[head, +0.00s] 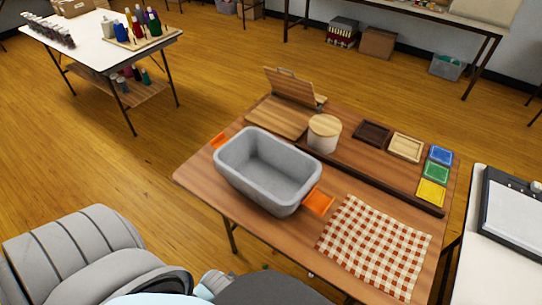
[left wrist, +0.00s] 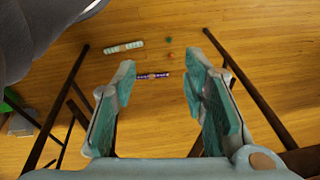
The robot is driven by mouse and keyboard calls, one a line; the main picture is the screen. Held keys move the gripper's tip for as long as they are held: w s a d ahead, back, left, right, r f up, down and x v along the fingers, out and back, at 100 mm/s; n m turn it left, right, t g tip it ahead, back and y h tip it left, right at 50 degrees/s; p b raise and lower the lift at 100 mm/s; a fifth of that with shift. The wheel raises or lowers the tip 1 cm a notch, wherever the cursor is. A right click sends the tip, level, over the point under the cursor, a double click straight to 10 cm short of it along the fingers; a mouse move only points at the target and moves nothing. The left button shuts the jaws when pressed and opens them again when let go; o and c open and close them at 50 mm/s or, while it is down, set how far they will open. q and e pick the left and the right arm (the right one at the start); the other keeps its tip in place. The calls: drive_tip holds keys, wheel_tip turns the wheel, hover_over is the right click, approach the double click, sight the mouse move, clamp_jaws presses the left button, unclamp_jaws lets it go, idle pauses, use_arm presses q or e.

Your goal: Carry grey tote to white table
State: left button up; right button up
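The grey tote (head: 268,170) is an open, empty tub with orange handles, standing upright on the brown wooden table (head: 205,185). One handle (head: 318,202) points to the lower right, the other (head: 219,141) to the upper left. A white table (head: 95,52) stands at the upper left; another white-topped table (head: 497,262) is at the right edge. My left gripper (left wrist: 158,72) is open and empty in the left wrist view, its teal pads apart above the floor. The tote is not in that view.
Near the tote are a lidded round canister (head: 324,134), wooden trays, colored pads and a checkered cloth (head: 375,245). Bottles on a board (head: 140,36) and a jar row occupy part of the far white table. Open floor lies between the tables. Small items (left wrist: 124,47) lie on the floor.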

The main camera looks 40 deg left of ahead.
use_arm(q)
drive_tip(key=w+r+p, duration=0.4)
drive_tip(key=r, duration=1.3)
drive_tip(key=m+g+y+p, duration=0.1)
drive_tip(key=m+y+p, duration=0.2)
drive_tip(key=m, duration=1.4)
approach(247, 189)
drive_tip(key=shift+m, duration=0.3)
drive_tip(key=b+x, duration=0.1)
drive_tip(key=x, duration=0.7)
drive_tip(key=b+x, duration=0.1)
drive_tip(key=x, duration=0.3)
drive_tip(key=shift+w+b, duration=0.35)
drive_tip(key=shift+w, duration=0.05)
drive_tip(key=shift+c, duration=0.6)
drive_tip(key=shift+r, duration=0.1)
clamp_jaws()
